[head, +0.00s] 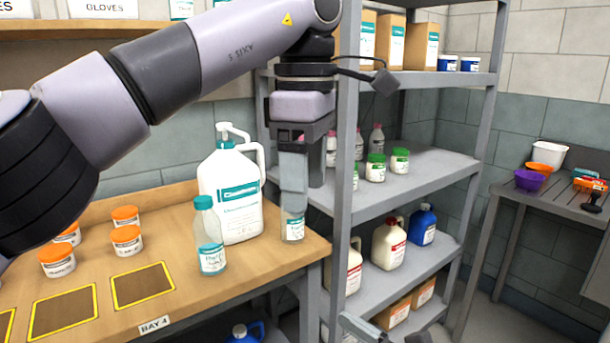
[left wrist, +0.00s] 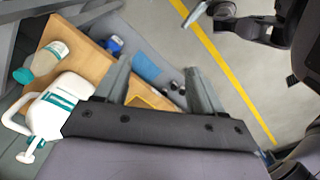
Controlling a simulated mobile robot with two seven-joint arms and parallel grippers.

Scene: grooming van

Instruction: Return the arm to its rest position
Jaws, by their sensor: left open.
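My left gripper (head: 304,200) hangs downward over the right end of the wooden bench, its arm reaching in from the upper left. Its two fingers also show apart in the left wrist view (left wrist: 160,80), with nothing held between them. A small labelled bottle (head: 295,230) stands at the bench's right edge, partly hidden behind a finger in the head view; I cannot tell whether they touch. Parts of my right gripper (head: 385,333) show at the bottom edge of the head view, mostly cut off, so its state is unclear.
A large white pump jug (head: 230,195) and a teal-capped bottle (head: 211,240) stand left of the gripper. Several orange-lidded jars (head: 126,240) sit farther left on the bench (head: 185,215). A grey shelf rack (head: 343,190) stands close on the right.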

